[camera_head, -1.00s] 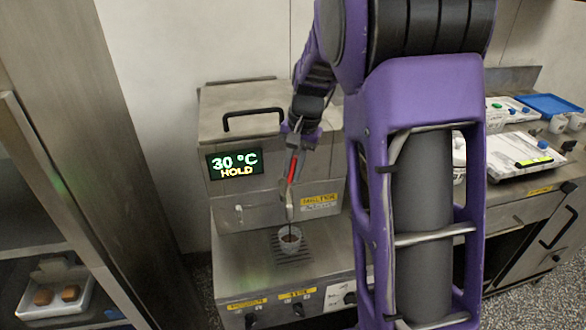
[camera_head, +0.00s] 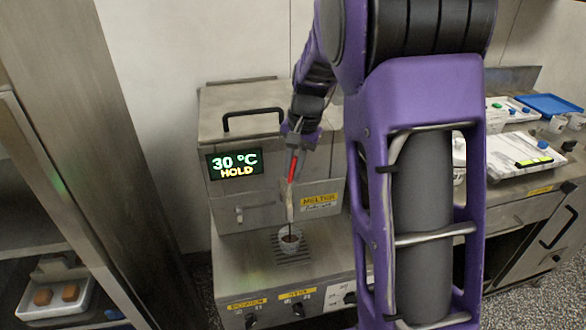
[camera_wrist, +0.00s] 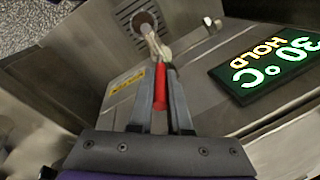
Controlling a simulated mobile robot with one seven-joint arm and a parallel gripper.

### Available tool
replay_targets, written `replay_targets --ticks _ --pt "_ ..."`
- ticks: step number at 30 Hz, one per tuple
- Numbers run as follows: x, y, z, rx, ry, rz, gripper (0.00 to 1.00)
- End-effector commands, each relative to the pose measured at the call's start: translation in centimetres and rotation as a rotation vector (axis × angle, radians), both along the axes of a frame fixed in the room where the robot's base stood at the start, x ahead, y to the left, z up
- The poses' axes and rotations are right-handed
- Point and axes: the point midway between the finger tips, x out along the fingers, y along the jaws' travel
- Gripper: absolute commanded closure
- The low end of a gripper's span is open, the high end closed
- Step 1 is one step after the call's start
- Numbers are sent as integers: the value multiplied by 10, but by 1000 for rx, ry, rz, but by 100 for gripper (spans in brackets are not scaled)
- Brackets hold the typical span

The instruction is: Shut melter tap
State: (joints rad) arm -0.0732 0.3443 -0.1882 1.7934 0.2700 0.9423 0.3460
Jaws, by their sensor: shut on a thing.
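The melter (camera_head: 270,185) is a steel box with a display reading 30 °C HOLD. Its tap has a red lever (camera_head: 292,166), also in the wrist view (camera_wrist: 160,84), above a pale spout (camera_head: 289,203). My gripper (camera_wrist: 160,72) is shut on the red lever, one finger on each side; in the head view my gripper (camera_head: 297,143) reaches it from above. A white cup (camera_head: 291,249) with dark brown contents stands on the drip grate under the spout. A thin dark line runs from the spout to the cup.
A black handle (camera_head: 254,118) stands on the melter's lid. Knobs line the front panel below the grate. A counter with a white board (camera_head: 518,157) and a blue tray (camera_head: 550,104) is at the right. A steel cabinet stands close at the left.

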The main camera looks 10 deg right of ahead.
Motion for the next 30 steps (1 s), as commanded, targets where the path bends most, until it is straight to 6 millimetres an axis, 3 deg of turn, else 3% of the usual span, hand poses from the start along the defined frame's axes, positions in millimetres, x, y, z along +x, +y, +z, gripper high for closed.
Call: replay_targets --ticks 10,21,30 --pt "0 1 2 -9 -1 1 100" --pt "0 16 4 -209 1 4 100" --pt "0 17 3 -229 -2 0 100"
